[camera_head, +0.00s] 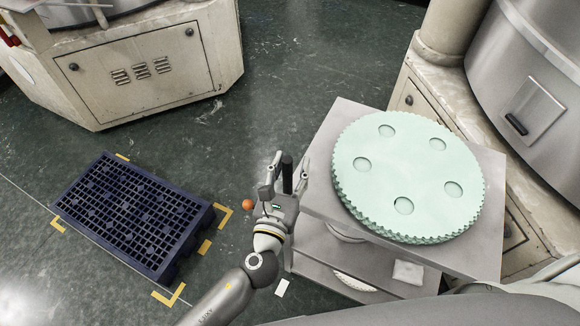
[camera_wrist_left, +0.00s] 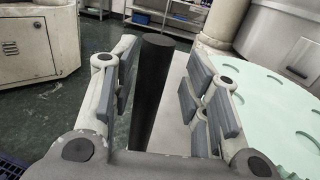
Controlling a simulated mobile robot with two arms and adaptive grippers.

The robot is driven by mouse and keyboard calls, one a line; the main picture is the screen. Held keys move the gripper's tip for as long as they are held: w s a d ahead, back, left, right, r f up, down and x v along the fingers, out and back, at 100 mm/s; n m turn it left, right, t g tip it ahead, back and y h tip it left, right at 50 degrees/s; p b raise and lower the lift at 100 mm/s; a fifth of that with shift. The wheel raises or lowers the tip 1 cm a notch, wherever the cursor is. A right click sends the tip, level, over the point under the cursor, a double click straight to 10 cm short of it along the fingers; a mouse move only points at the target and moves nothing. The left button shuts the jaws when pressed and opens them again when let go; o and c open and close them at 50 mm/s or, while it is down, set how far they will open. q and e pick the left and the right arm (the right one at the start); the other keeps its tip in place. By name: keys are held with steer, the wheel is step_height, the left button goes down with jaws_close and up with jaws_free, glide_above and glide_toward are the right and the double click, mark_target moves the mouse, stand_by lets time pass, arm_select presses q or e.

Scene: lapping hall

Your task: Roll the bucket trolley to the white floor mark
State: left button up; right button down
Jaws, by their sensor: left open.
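My left gripper (camera_head: 283,182) is open at the left side of a grey cart. A black upright post (camera_head: 287,172) stands between its fingers. In the left wrist view the post (camera_wrist_left: 154,95) rises between the open finger pads, with gaps on both sides. The grey cart (camera_head: 322,190) bears mint-green toothed discs (camera_head: 408,172) and has lower shelves. I cannot tell whether this cart is the bucket trolley; no bucket shows clearly. A small white rectangle (camera_head: 282,287) lies on the floor left of the cart. My right gripper is out of view.
A dark blue slotted pallet (camera_head: 128,215) lies at left, with yellow corner marks (camera_head: 223,217) around it. An orange ball (camera_head: 247,204) shows beside my left gripper. Beige machines (camera_head: 150,65) stand at back left and right. Green floor at the back middle is clear.

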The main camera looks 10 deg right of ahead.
arm_select(q)
steer(key=shift+a, duration=0.1)
steer(key=shift+a, duration=0.1)
steer(key=v, duration=1.1)
steer(key=shift+s, duration=0.45)
